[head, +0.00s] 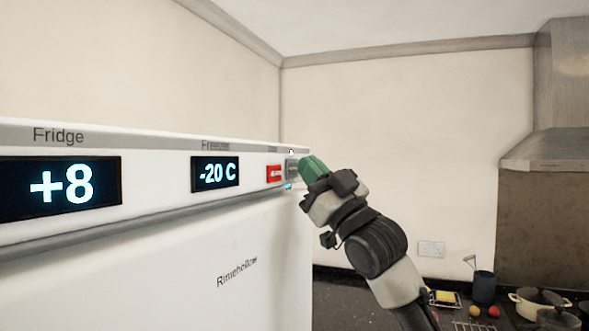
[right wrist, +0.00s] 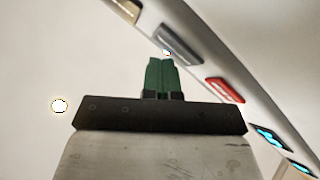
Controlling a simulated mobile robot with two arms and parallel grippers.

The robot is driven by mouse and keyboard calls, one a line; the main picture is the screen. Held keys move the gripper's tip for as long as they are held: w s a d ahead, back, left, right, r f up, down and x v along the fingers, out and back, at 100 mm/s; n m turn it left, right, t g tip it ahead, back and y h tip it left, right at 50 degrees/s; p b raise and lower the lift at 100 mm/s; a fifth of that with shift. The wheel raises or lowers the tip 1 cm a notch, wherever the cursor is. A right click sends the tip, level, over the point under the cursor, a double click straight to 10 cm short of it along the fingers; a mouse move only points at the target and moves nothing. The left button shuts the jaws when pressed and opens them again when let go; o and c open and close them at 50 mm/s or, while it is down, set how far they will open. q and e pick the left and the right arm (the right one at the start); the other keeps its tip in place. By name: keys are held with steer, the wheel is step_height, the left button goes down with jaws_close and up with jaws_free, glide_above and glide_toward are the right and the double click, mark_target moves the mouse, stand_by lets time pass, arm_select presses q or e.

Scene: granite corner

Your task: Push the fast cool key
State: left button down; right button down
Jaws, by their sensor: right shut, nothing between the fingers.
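The white fridge-freezer's control panel (head: 150,145) carries a red key (head: 274,174) and a grey key (head: 292,170) at its right end. No key's lettering is clear enough to read, so I cannot tell which is the fast cool key. My right gripper (head: 310,165) has its green fingers shut and empty, with the tips close to the grey key and partly covering it. In the right wrist view the fingertips (right wrist: 160,62) are beside the grey key (right wrist: 193,46); contact cannot be told. The red key (right wrist: 225,89) and a beige key (right wrist: 126,9) flank it. My left gripper is not in view.
The panel's displays read +8 (head: 62,184) for the fridge and -20 C (head: 215,174) for the freezer. A worktop with a lidded pot (head: 538,301) and a dark utensil holder (head: 484,288) lies low at the right. Open air separates the panel from the back wall.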

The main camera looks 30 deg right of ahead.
steer(key=shift+s+d, duration=0.25)
steer(key=s+d+b, duration=0.1)
steer(key=s+d, duration=0.3)
steer(key=shift+s+b, duration=0.3)
steer(key=shift+b, duration=0.1)
steer(key=shift+a, duration=0.1)
stand_by(0.5)
